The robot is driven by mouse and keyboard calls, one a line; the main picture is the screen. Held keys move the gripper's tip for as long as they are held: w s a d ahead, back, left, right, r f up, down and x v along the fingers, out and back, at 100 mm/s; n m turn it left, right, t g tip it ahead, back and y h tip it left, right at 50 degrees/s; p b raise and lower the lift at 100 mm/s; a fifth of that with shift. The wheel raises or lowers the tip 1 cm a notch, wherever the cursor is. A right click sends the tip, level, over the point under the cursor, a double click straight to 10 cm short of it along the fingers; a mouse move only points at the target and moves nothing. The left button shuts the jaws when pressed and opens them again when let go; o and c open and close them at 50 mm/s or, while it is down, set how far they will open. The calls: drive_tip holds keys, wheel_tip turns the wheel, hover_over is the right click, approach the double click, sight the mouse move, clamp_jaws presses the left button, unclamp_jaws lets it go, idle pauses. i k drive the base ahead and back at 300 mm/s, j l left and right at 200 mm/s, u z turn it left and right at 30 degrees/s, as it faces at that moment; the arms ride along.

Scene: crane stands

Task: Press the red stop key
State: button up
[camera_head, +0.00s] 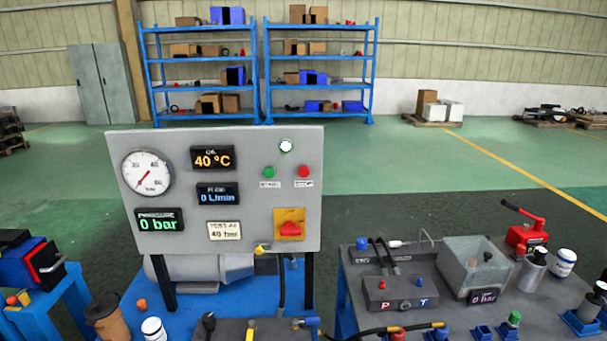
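A grey control panel (250,205) stands upright on two dark posts at the left of the middle. The red stop key (304,171) is a small round button at its upper right, with a small white label below it. A green key (268,172) sits just left of it, and a white lamp (287,146) is above the two. The displays read 40 °C, 0 L/min and 0 bar. Nothing covers the red key. My gripper is not in view.
A blue bench (190,312) with a motor is below the panel. At right, a dark table (360,307) carries a valve block, a clear tank (474,266), a red hand pump (525,236) and bottles. Blue shelves (198,86) stand far back. The green floor behind the panel is open.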

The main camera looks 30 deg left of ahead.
sight(304, 171)
drive_tip(key=u, duration=1.45)
drive_tip(key=i+j, duration=0.1)
drive_tip(key=i, duration=0.35)
drive_tip(key=i+j, duration=0.15)
drive_tip(key=i, duration=0.3)
drive_tip(key=i+j, duration=0.1)
drive_tip(key=i, duration=0.35)
